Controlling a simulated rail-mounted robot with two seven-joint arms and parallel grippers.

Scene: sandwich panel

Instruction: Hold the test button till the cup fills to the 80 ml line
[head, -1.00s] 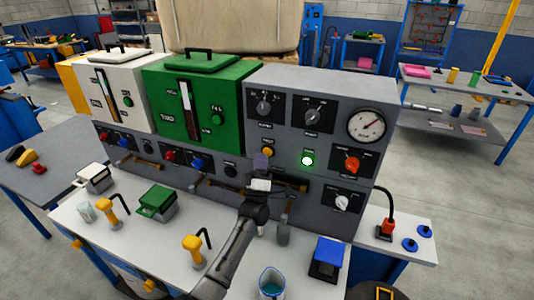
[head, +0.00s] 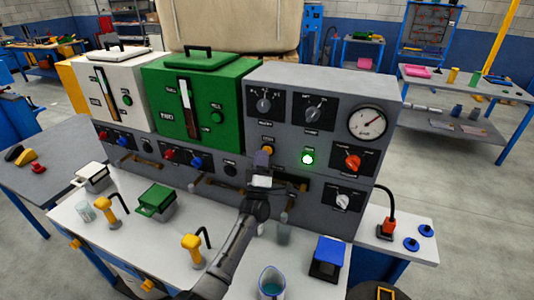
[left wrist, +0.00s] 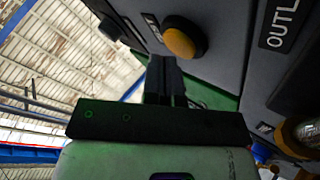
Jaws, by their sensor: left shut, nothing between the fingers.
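A yellow-orange round button (head: 267,150) sits on the grey panel, left of a lit green lamp (head: 307,159). The button also shows close up in the left wrist view (left wrist: 180,42). My left gripper (head: 262,159) is shut and empty, its tips just below and beside the button. In the left wrist view the shut fingers (left wrist: 163,72) stand near the button; I cannot tell whether they touch it. A small translucent cup (head: 284,235) stands on the bench below the panel; its level and lines are too small to read. My right gripper is not in view.
A clear jug with bluish liquid (head: 271,282) and a blue-lidded box (head: 328,256) stand at the bench front. The panel carries dials, an orange-red knob (head: 352,161) and a round gauge (head: 367,124).

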